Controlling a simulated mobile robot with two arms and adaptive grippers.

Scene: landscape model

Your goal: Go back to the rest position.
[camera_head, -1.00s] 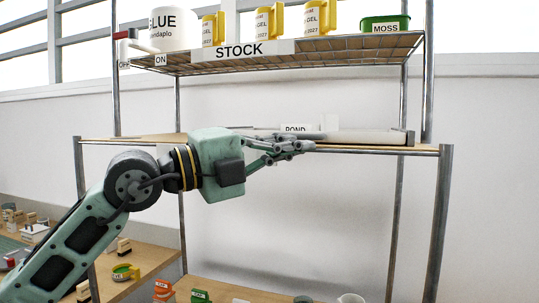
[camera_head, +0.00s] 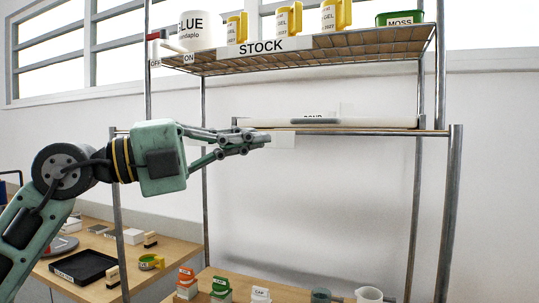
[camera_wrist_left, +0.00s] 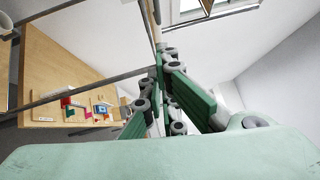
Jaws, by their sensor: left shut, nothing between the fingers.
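My left gripper (camera_head: 262,140) is in the middle of the head view, pointing right. Its fingers are together and hold nothing. It is in front of the rack's middle shelf (camera_head: 345,131), at about that shelf's height. In the left wrist view the green and grey fingers (camera_wrist_left: 165,75) converge, with nothing between them. My right gripper is not in view.
The upper shelf, labelled STOCK (camera_head: 262,47), holds a white GLUE tub (camera_head: 196,32), yellow-handled GEL cups (camera_head: 285,22) and a green MOSS box (camera_head: 400,19). A wooden table (camera_head: 85,240) stands lower left with a black tray (camera_head: 83,267). Metal posts (camera_head: 448,220) flank the rack.

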